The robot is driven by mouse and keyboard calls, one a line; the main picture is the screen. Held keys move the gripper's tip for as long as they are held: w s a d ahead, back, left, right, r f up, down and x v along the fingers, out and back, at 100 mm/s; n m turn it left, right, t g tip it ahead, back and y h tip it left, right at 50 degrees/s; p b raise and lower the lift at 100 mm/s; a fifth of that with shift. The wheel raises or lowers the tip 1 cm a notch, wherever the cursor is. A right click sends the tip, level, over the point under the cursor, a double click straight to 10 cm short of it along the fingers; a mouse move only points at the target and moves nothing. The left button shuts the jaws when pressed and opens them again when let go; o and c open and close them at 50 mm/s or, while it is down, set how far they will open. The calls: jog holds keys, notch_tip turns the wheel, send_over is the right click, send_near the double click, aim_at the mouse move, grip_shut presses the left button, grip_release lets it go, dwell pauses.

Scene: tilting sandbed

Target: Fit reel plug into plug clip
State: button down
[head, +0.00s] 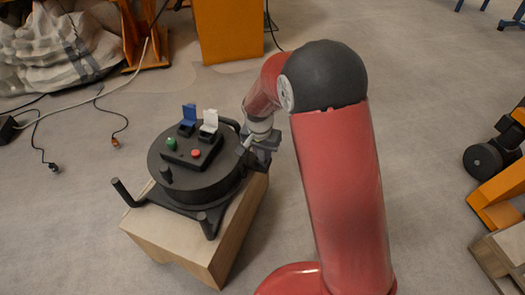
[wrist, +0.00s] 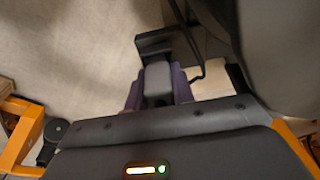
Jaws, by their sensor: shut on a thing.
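The black cable reel (head: 190,182) lies flat on a wooden block in the head view. Its top panel has a raised blue lid, a raised white lid, a green button and a red button. My gripper (head: 258,155) is at the reel's right edge. In the wrist view my gripper (wrist: 157,88) has its purple-padded fingers shut on a grey plug (wrist: 157,78). A dark block (wrist: 154,42) shows just beyond the plug, with a black cable curving beside it. I cannot tell whether the block is the plug clip, or whether the plug touches it.
The wooden block (head: 232,240) under the reel stands on a grey floor. Loose cables with plugs (head: 115,142) lie on the floor at the left. Orange stands (head: 228,30) are at the back. An orange and black machine (head: 495,155) stands at the right edge.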

jog(key=shift+r, duration=0.1)
jog(key=shift+r+p, duration=1.55)
jog(key=shift+r, duration=0.75)
jog(key=shift+f, duration=0.1)
jog(key=shift+f+b, duration=0.95)
jog(key=shift+f, duration=0.3)
jog(key=shift+f+b, duration=0.95)
jog(key=shift+f, duration=0.15)
jog(key=c, duration=1.1)
grip_release()
jog(key=shift+r, duration=0.15)
jog(key=r, duration=0.5)
jog(key=s+r+p, duration=0.1)
jog(key=r, duration=0.1)
jog(key=shift+a+r, duration=0.25)
